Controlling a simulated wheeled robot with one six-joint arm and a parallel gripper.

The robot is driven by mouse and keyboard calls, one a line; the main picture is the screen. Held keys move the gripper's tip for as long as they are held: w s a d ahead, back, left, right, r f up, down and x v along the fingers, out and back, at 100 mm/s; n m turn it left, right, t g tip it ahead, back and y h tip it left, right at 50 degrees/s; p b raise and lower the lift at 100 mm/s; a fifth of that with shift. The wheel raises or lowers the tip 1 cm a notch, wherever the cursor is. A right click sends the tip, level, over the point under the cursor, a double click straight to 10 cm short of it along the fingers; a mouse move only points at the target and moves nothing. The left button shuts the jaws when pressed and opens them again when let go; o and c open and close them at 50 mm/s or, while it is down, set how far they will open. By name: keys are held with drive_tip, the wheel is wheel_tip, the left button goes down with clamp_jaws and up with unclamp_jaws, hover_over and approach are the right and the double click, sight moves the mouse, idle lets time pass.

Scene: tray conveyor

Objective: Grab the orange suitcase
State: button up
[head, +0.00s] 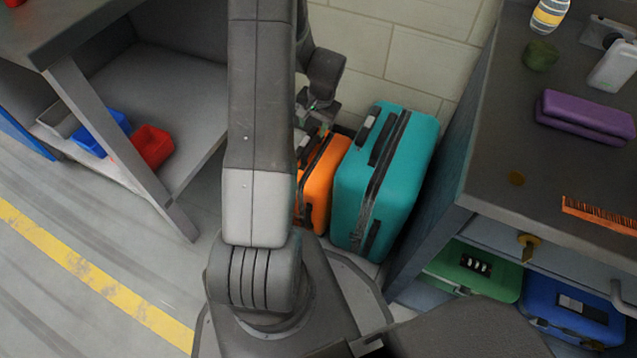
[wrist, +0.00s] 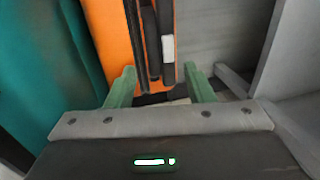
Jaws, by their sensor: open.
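The orange suitcase (head: 322,180) stands upright on the floor against the wall, partly hidden behind my arm in the head view. In the wrist view its orange shell (wrist: 108,42) and dark middle band show, with a black handle (wrist: 153,45) that has a pale patch. My gripper (head: 318,112) is just above the top of the suitcase. In the wrist view its two green fingers (wrist: 161,72) are apart and empty, one to each side of the handle's near end in the picture. I cannot tell whether the fingers reach down to the handle's height.
A teal suitcase (head: 387,180) stands close on the right of the orange one. A dark workbench (head: 480,150) with shelf cases is further right. On the left is a grey shelf unit (head: 115,130) with a blue bin (head: 100,132) and a red bin (head: 152,146).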

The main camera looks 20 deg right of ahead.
sight(307, 144)
drive_tip(key=f+b, duration=0.1)
drive_tip(key=f, duration=0.2)
drive_tip(key=w+a+f+b, duration=0.1)
drive_tip(key=f, duration=0.3)
drive_tip(key=f+b, duration=0.1)
drive_tip(key=f, duration=0.2)
drive_tip(key=shift+w+a+f+b, duration=0.25)
drive_tip(key=shift+w+a+b, duration=0.05)
drive_tip(key=shift+w+a, duration=0.1)
drive_tip(key=shift+c, duration=0.5)
drive_tip(key=shift+d+r, duration=0.1)
drive_tip(key=shift+r, duration=0.05)
clamp_jaws()
